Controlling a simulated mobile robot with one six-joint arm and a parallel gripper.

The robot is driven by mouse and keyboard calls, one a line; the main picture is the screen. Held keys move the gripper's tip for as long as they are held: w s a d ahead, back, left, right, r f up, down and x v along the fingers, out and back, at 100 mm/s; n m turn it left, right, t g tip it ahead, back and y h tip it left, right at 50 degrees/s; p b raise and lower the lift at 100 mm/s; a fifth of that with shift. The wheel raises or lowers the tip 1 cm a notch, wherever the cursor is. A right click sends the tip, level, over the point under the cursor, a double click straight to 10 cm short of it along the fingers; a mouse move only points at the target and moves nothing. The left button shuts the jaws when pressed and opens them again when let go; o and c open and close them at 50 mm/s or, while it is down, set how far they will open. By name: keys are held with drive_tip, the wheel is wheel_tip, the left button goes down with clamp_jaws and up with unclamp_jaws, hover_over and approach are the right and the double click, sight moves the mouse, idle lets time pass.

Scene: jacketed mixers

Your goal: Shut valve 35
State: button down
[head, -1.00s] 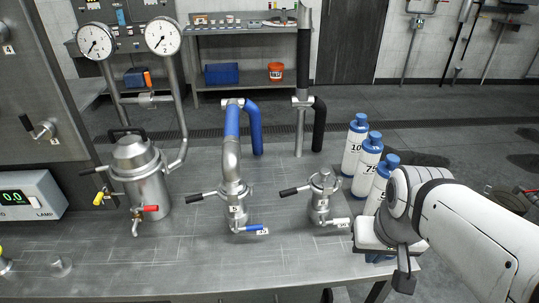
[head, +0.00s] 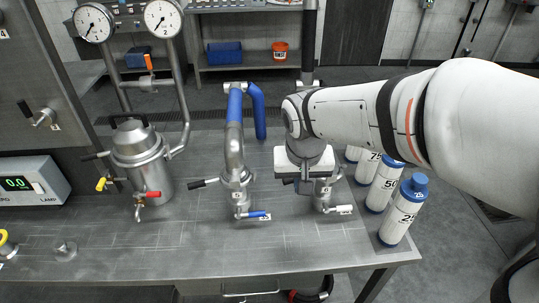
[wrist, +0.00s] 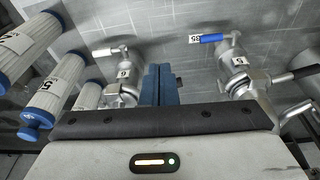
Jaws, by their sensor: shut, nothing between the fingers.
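The blue-handled valve (head: 255,214) sits low on the front of the middle steel vessel (head: 236,180). Its blue lever points right, roughly level. In the wrist view the blue lever (wrist: 211,38) has a label beside it that appears to read 35. A similar white-handled valve (head: 340,209) is on the vessel to its right; it also shows in the wrist view (wrist: 106,51). My gripper (head: 304,187) is above and in front of that right vessel, hiding most of it, to the right of and apart from the blue lever. Its blue fingers (wrist: 160,85) are together and empty.
A jacketed pot (head: 140,160) with a red-handled valve (head: 152,195) and two gauges stands at the left. Several white bottles with blue caps (head: 403,210) stand at the right edge of the bench. The bench front (head: 200,245) is clear.

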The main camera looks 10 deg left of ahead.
hover_over(259, 215)
drive_tip(key=s, duration=0.3)
drive_tip(key=f, duration=0.2)
drive_tip(key=shift+n, duration=0.4)
drive_tip(key=w+f, duration=0.1)
drive_tip(key=f, duration=0.3)
drive_tip(key=w+f, duration=0.1)
drive_tip(key=f, duration=0.3)
drive_tip(key=f+p, duration=0.1)
drive_tip(key=f, duration=0.4)
drive_tip(key=shift+w+a+f, duration=0.1)
drive_tip(key=shift+w+a, duration=0.2)
drive_tip(key=shift+w, duration=0.1)
drive_tip(key=shift+f+b, duration=0.55)
drive_tip(key=shift+b, duration=0.15)
drive_tip(key=shift+s+d, duration=0.1)
drive_tip(key=shift+d, duration=0.15)
